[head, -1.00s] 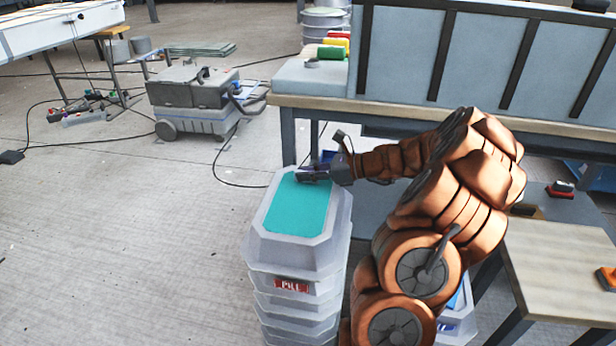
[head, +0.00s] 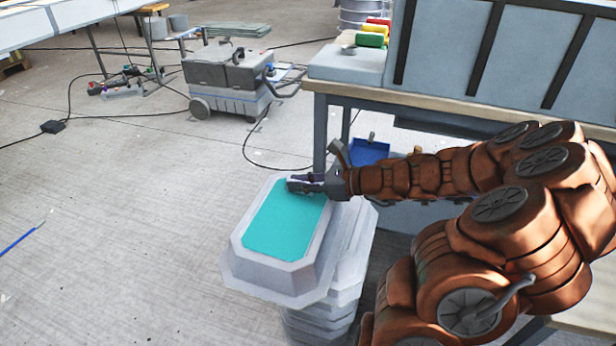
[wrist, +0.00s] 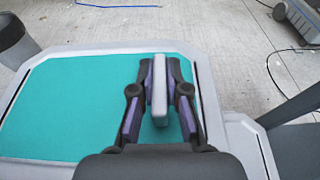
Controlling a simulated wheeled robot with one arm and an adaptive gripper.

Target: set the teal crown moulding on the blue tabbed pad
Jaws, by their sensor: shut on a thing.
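The teal crown moulding (head: 285,222) is a pale grey shell with a teal top panel. In the head view it sits off to the left over a stack of grey mouldings (head: 345,255), overhanging it; whether it touches the stack I cannot tell. My gripper (head: 302,184) is at its far edge. In the wrist view my gripper (wrist: 158,88) is shut on a pale upright grip on the moulding (wrist: 70,105). Another pale moulding edge shows lower right in the wrist view. I cannot make out the blue tabbed pad in either current view.
A grey workbench (head: 430,105) stands behind and right, its leg close to my gripper. A blue bin-like thing (head: 370,152) is under it. A grey wheeled machine (head: 228,78) and black cables lie on the floor behind. The floor at left is open.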

